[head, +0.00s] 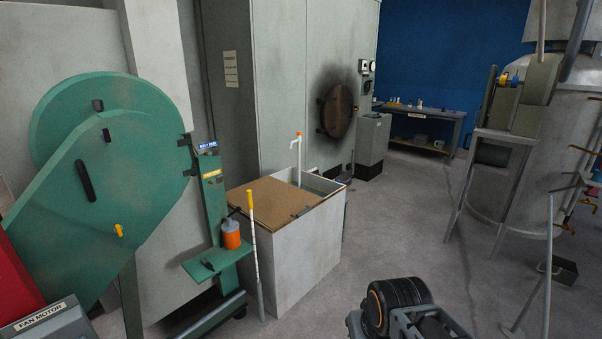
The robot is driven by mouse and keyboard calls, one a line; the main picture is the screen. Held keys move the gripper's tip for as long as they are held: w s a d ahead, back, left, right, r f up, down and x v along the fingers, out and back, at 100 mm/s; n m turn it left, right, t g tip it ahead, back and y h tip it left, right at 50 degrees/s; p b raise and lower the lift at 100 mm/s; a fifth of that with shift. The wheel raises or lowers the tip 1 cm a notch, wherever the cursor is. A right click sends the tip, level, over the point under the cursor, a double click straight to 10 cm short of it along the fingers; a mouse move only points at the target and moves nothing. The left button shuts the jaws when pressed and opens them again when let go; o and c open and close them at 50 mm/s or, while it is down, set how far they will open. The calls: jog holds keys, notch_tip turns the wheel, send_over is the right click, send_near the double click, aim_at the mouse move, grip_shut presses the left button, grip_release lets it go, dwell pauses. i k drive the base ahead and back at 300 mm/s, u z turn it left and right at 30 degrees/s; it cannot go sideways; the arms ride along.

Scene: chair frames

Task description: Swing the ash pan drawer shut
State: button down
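I cannot pick out an ash pan drawer for certain in the head view. A round rusty-brown door (338,110) with soot around it sits on the grey boiler casing (297,60); it looks shut. Low in front of the casing, a small dark shape (344,179) lies partly hidden behind the white box, too small to tell what it is. Part of my arm shows at the bottom, right of centre, well short of the casing. My gripper's fingertips are not in view.
A white box (300,265) with a brown board on top stands ahead, beside a green stand (213,215). A green fan housing (110,150) fills the left. A grey tank (520,150) stands right. Grey floor (410,215) is open between box and tank, towards a workbench (425,115).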

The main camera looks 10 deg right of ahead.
aim_at(345, 178)
jog(key=z, duration=0.6)
jog(key=i, duration=2.4)
jog(key=z, duration=0.5)
jog(key=i, duration=2.3)
jog(key=u, duration=0.55)
jog(key=i, duration=2.35)
jog(key=u, duration=0.85)
jog(key=i, duration=0.85)
jog(key=u, duration=0.3)
